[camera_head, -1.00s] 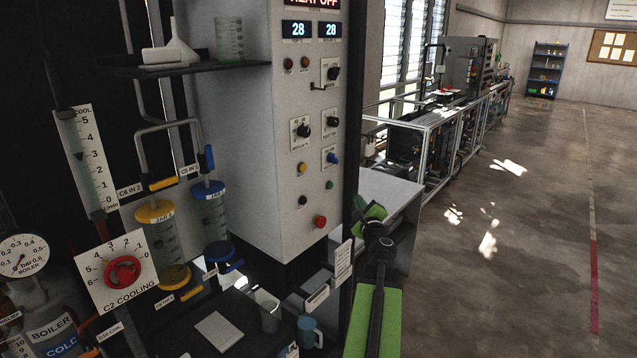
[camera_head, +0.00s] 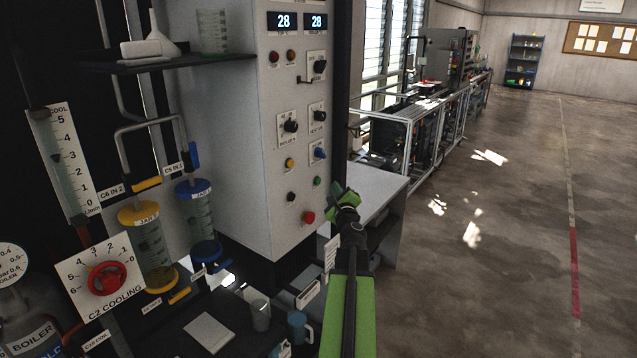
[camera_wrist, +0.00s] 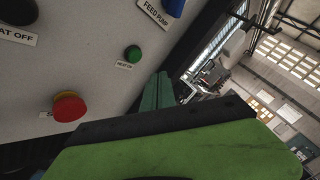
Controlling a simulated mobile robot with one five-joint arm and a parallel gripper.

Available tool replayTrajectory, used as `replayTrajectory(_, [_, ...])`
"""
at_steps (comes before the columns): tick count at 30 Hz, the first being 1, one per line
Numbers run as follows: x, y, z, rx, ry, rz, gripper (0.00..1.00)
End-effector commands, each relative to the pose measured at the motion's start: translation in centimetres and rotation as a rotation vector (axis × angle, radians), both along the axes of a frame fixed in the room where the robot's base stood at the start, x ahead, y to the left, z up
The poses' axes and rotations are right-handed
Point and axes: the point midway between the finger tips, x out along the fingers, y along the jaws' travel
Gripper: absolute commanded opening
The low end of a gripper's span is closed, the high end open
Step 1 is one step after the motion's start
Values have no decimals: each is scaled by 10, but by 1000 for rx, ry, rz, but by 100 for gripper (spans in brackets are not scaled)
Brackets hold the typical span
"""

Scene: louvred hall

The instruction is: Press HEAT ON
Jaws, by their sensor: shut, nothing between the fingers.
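The HEAT ON button is a small green round button (camera_head: 317,181) low on the grey control panel's front (camera_head: 300,150). In the wrist view the green button (camera_wrist: 133,53) sits above a small label that seems to read HEAT ON. My green gripper (camera_head: 342,194) is shut and empty, just right of the panel's lower right edge. In the wrist view the fingertips (camera_wrist: 158,88) are below and right of the button, apart from it in the picture. The exact gap in depth cannot be told.
A red mushroom button (camera_wrist: 69,106) is below left of the green one. The black HEAT OFF button (camera_head: 291,197) and blue FEED PUMP knob (camera_head: 319,153) are close by. A bench (camera_head: 380,185) stands behind my gripper. Open floor (camera_head: 480,270) lies right.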

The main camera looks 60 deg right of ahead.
Motion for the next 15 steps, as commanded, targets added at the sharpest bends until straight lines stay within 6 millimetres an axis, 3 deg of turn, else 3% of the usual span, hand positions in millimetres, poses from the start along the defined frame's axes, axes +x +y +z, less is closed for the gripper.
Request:
replayTrajectory(6, [25, -1, 0, 0, 0, 0, 0])
replayTrajectory(15, [34, 0, 0, 1, 1, 1, 0])
